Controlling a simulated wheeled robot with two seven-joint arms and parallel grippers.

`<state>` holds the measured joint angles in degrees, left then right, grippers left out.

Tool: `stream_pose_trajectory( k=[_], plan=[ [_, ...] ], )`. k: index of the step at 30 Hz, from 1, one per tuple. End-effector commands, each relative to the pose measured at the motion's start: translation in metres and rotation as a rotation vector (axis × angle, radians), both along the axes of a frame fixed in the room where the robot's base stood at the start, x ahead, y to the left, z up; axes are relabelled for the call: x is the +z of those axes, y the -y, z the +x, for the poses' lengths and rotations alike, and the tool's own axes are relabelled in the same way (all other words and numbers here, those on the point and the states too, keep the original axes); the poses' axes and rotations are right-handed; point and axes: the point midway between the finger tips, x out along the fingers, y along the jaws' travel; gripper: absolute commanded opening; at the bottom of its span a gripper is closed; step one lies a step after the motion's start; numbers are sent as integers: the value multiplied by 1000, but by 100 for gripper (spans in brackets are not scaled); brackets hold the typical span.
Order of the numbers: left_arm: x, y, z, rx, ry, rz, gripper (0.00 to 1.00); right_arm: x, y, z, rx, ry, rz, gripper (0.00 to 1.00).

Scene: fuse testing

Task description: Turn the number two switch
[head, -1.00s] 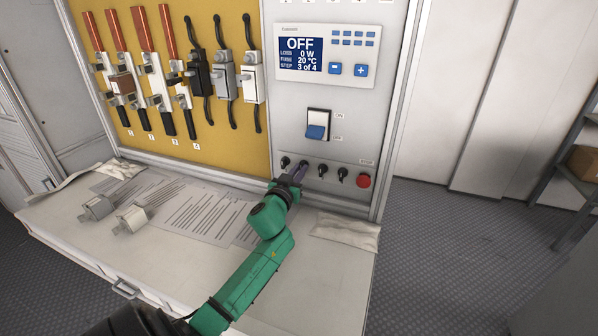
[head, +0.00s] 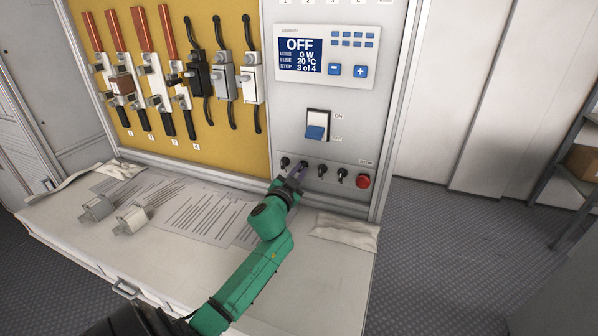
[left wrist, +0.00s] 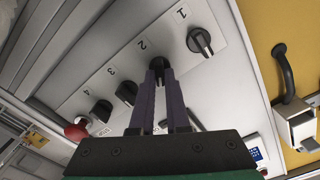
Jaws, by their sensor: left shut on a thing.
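The number two switch (left wrist: 158,63) is a black rotary knob on the light panel, under the printed 2 in the left wrist view. My left gripper (left wrist: 160,73) is shut on this knob, one dark finger on each side. The fingers hide much of the knob, so its pointer angle cannot be told. In the head view my left gripper (head: 298,170) is at the second knob from the left, its green arm reaching up from below. My right gripper is in neither view.
Beside it are the number one knob (left wrist: 200,42), number three knob (left wrist: 126,93) and number four knob (left wrist: 102,110). A red button (head: 363,181) is at the row's right end. Above are a blue-white rocker switch (head: 317,126) and a display (head: 301,55) reading OFF.

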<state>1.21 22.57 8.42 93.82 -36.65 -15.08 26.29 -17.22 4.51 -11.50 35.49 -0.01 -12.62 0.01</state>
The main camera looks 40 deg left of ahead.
Motion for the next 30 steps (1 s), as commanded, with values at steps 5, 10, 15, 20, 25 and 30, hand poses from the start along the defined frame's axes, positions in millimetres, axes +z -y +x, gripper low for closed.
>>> stream_pose_trajectory(
  k=[5, 10, 15, 20, 25, 30],
  plan=[
    [-2, 1, 0, 0, -57, 152, 0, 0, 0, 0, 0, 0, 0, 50],
    [-2, 1, 0, 0, -102, 282, 0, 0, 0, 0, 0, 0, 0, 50],
    [-3, 1, 0, 0, -136, 378, 0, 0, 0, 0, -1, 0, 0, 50],
    [-3, 1, 0, 0, -157, 440, 0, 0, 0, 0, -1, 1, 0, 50],
    [-3, 1, 0, 1, -169, 471, 0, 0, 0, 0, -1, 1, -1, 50],
    [-3, 1, 0, 1, -172, 480, 0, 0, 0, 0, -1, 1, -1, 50]
  ],
)
